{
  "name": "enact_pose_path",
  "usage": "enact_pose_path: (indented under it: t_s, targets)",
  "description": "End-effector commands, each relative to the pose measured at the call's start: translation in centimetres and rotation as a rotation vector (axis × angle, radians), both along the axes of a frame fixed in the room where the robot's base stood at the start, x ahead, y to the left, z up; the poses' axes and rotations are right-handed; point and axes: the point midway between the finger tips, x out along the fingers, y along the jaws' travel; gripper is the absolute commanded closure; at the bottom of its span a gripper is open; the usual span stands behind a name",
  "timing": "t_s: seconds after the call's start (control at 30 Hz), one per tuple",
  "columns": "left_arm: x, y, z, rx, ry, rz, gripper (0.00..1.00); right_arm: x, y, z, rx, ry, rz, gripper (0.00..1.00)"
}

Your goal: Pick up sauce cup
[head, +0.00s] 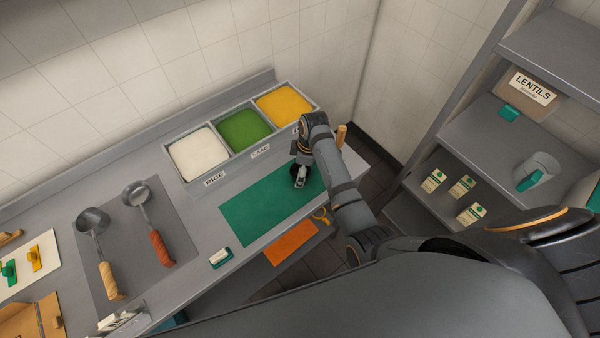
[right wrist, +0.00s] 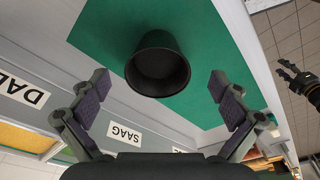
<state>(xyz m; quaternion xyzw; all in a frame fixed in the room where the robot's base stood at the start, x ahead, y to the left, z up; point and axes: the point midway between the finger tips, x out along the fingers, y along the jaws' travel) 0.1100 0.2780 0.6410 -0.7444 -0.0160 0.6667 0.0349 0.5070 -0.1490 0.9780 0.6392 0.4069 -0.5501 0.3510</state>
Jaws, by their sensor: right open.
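The sauce cup (right wrist: 158,68), dark and round with an open top, stands on the green mat (right wrist: 205,55) in the right wrist view. My right gripper (right wrist: 160,88) is open, with one finger on each side of the cup and a visible gap at both sides.
Food bins labelled RICE (head: 197,152), SAAG (head: 244,130) and one of yellow food (head: 284,105) stand behind the mat. Two ladles (head: 96,235) (head: 149,210) lie on a grey mat to the left. A shelf (head: 480,140) with cartons stands at right.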

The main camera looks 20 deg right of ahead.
Motion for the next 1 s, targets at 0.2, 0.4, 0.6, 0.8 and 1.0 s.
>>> enact_pose_path:
  t_s: [0.2,0.4,0.6,0.8,1.0]
  targets:
    - [-0.6,0.0,0.5,0.0,0.01,0.001,0.6,0.2,0.3,-1.9,0.0,-0.001,0.0,0.01]
    - [-0.6,0.0,0.4,0.0,0.01,0.001,0.6,0.2,0.3,-2.0,0.0,-0.001,0.0,0.05]
    - [-0.6,0.1,0.4,0.0,0.01,0.0,0.6,0.2,0.3,-1.9,0.0,-0.001,0.0,0.32]
    - [-0.6,0.1,0.4,0.001,0.01,0.0,0.6,0.2,0.3,-1.9,0.0,-0.001,0.0,0.48]
    - [-0.5,0.1,0.4,0.002,0.009,0.0,0.6,0.2,0.3,-1.9,-0.001,-0.002,0.0,0.48]
